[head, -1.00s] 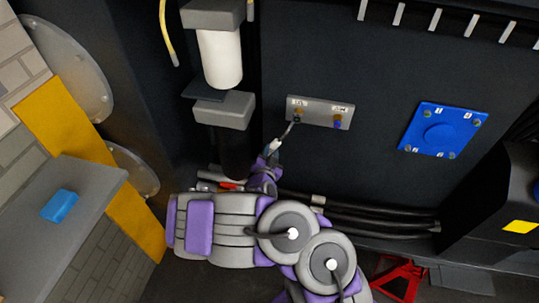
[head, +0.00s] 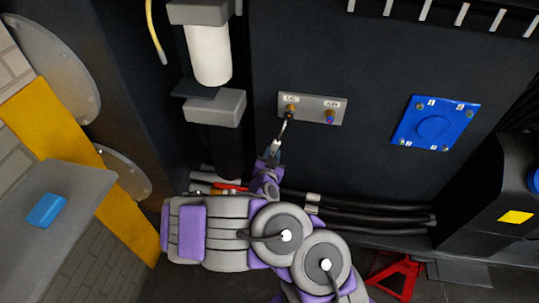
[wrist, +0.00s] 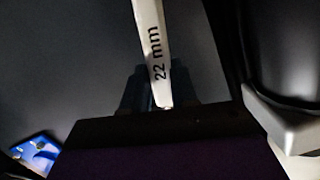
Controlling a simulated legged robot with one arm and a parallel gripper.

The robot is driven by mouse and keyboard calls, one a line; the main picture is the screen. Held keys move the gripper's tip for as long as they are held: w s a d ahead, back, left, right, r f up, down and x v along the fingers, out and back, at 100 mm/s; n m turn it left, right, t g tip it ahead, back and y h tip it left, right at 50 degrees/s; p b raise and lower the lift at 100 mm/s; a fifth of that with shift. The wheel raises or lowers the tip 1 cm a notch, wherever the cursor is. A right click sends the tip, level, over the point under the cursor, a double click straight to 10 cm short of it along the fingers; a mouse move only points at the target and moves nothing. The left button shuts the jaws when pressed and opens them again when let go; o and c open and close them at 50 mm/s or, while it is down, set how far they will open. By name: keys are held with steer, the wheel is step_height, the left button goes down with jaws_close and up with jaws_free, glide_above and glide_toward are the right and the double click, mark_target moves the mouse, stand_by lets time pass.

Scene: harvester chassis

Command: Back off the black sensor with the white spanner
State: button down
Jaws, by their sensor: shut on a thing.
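A grey plate (head: 310,108) on the dark wall carries two brass fittings under small white labels. The left fitting has a dark part, which looks like the black sensor (head: 290,116). The right fitting has a purple-blue part (head: 330,118). My gripper (head: 272,162) is shut on the white spanner (head: 277,143), which points up toward the left fitting. The spanner's tip is at or very near the black sensor; I cannot tell if it is seated around it. In the wrist view the spanner (wrist: 152,50) reads "22 mm" and its head is out of frame.
A white cylinder (head: 208,54) in grey brackets stands left of the plate. A blue square plate (head: 435,122) is on the wall to the right. Black hoses (head: 370,212) run below. A grey shelf (head: 85,190) with a blue block (head: 47,210) is at lower left. A red stand (head: 395,275) is on the floor.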

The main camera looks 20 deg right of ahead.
steer(key=shift+s+d+f+n, duration=0.15)
steer(key=shift+s+d+n, duration=0.4)
steer(key=shift+d, duration=0.2)
steer(key=shift+s+d+f+n, duration=0.15)
steer(key=shift+s+d+n, duration=0.25)
steer(key=shift+d+n, duration=0.3)
steer(key=shift+s+d+r+n+g+h, duration=0.15)
steer(key=shift+s+d+n+h, duration=0.1)
steer(key=shift+s+d+n, duration=0.4)
steer(key=shift+s+d+f+n+g+h, duration=0.15)
steer(key=shift+s+d+n+h, duration=0.2)
steer(key=shift+d, duration=0.45)
steer(key=shift+r, duration=0.1)
steer(key=shift+s+d+r+n+p, duration=0.25)
steer(key=shift+s+d+n+p, duration=0.2)
steer(key=shift+d+n, duration=0.2)
steer(key=shift+s+d+r+n+p, duration=0.25)
steer(key=shift+s+d+n+p, duration=0.2)
steer(key=shift+d, duration=0.3)
